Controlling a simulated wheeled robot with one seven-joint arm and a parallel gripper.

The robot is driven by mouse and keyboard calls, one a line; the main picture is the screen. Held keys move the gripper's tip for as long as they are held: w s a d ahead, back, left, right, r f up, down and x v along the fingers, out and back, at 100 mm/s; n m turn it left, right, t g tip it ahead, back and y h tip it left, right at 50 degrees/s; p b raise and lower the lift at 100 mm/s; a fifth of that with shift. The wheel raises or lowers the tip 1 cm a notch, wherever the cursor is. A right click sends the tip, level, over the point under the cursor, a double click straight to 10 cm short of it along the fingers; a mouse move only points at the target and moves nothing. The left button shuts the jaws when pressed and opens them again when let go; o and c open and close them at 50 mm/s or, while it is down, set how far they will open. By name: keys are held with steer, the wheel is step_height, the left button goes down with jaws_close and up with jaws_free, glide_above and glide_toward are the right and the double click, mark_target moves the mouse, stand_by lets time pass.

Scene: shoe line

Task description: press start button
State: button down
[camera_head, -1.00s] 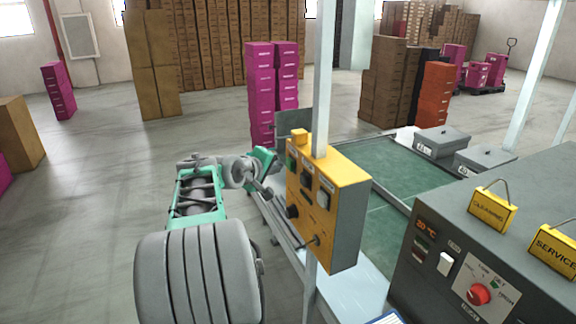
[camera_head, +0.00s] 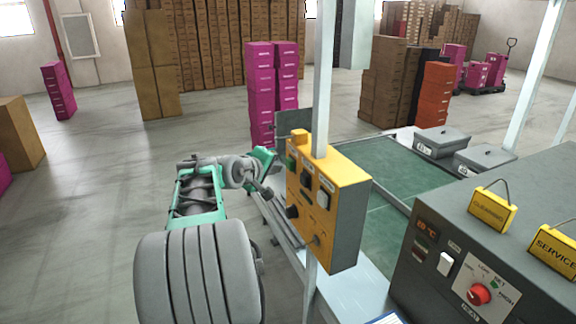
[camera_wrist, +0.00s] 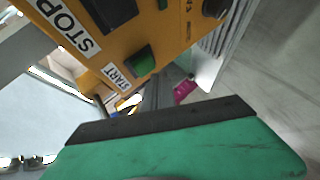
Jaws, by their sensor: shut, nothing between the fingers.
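The yellow control box (camera_head: 340,195) is fixed to a grey post. Its green start button (camera_head: 290,163) is at the upper left of its front face. My gripper (camera_head: 268,158) has a teal body and is just left of the box, close to the start button. In the wrist view its teal body with a dark edge fills the bottom, below the button. A gap shows between that edge and the button; the fingertips are not clear.
A grey machine (camera_head: 450,255) with a red knob and yellow signs stands at the right. A green-topped conveyor (camera_head: 400,175) runs behind the control box. Magenta boxes (camera_head: 262,95) stand beyond my gripper. The floor at the left is open.

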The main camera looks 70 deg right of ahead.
steer(key=shift+s+d, duration=0.3)
steer(key=shift+d, duration=0.05)
